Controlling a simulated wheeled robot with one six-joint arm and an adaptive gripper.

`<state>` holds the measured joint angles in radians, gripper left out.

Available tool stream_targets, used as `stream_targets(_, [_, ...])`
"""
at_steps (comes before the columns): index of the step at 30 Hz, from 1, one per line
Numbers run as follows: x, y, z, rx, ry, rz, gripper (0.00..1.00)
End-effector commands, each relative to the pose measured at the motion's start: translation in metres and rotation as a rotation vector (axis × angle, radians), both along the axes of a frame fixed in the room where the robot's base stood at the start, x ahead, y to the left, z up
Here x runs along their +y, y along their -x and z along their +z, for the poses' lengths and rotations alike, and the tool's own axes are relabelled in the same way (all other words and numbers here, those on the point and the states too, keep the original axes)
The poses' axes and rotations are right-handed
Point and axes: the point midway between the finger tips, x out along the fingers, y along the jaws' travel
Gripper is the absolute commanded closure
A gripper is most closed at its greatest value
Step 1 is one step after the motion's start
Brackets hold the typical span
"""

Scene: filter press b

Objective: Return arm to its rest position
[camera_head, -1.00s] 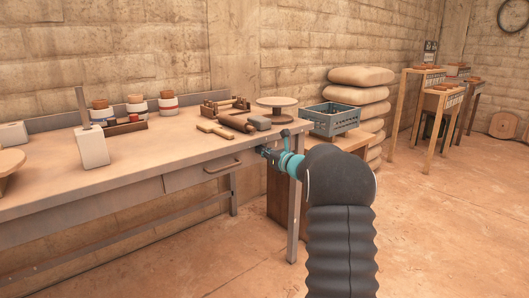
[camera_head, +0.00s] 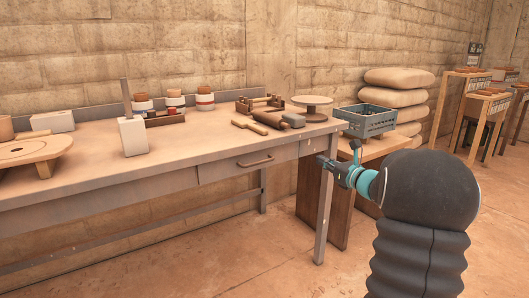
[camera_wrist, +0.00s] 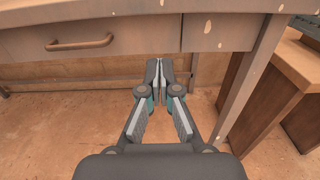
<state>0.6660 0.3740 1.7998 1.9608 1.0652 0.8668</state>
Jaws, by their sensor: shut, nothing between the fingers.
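My gripper (camera_wrist: 160,74) is shut and empty in the wrist view, its fingertips together just below the front edge of the workbench (camera_wrist: 130,20). In the head view my gripper (camera_head: 326,165) is small and dark, beside the right front leg of the workbench (camera_head: 90,192). My arm reaches up from the lower right with its dark ribbed sleeve. The gap between the fingertips and the bench front is hard to judge.
A closed drawer (camera_head: 238,167) with a handle (camera_wrist: 80,43) is in the bench front. A wooden stand (camera_head: 372,158) holding a blue-grey crate (camera_head: 368,121) is right of the bench. Stacked sacks (camera_head: 400,97) stand behind. Open floor lies at lower left (camera_head: 200,262).

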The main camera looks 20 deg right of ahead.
Motion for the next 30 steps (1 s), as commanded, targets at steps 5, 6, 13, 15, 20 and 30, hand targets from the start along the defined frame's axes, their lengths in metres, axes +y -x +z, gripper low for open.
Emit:
stream_targets(5, [0.0, 0.0, 0.0, -0.01, 0.04, -0.001, 1.0])
stream_targets(6, [0.0, 0.0, -0.002, -0.012, 0.074, 0.001, 1.0])
stream_targets(13, [0.034, 0.028, -0.074, 0.118, 0.43, 0.182, 1.0])
stream_targets(15, [0.05, 0.047, -0.091, 0.154, 0.56, 0.27, 1.0])
stream_targets(20, [0.1, 0.1, -0.114, 0.196, 0.885, 0.526, 1.0])
stream_targets(30, [0.185, 0.235, -0.117, 0.117, 1.576, 1.136, 1.0])
